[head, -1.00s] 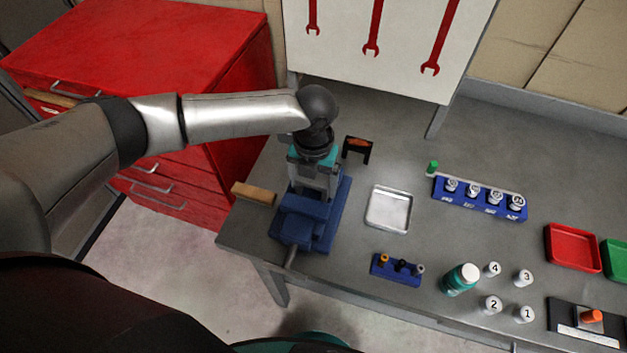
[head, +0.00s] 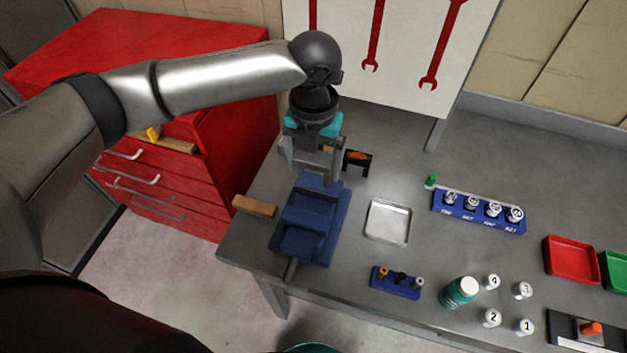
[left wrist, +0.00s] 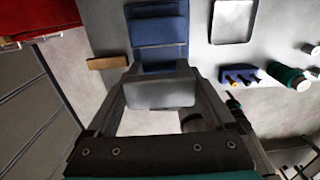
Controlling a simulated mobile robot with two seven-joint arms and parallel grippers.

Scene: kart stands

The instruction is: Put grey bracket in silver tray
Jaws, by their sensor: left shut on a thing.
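My left gripper (head: 314,170) is above the blue vise (head: 312,218), pointing down. In the left wrist view, a flat grey bracket (left wrist: 160,94) sits between its fingers, which are shut on it. In the head view the bracket is hard to make out against the grey fingers. The silver tray (head: 388,222) lies flat and empty on the bench, to the right of the vise; it also shows in the left wrist view (left wrist: 233,22). My right gripper is not in view.
A wooden block (head: 254,206) lies left of the vise. A small black stand (head: 357,162) is behind and right of it. A blue holder with small pieces (head: 396,282), a teal bottle (head: 459,292) and a blue socket rack (head: 478,210) surround the tray.

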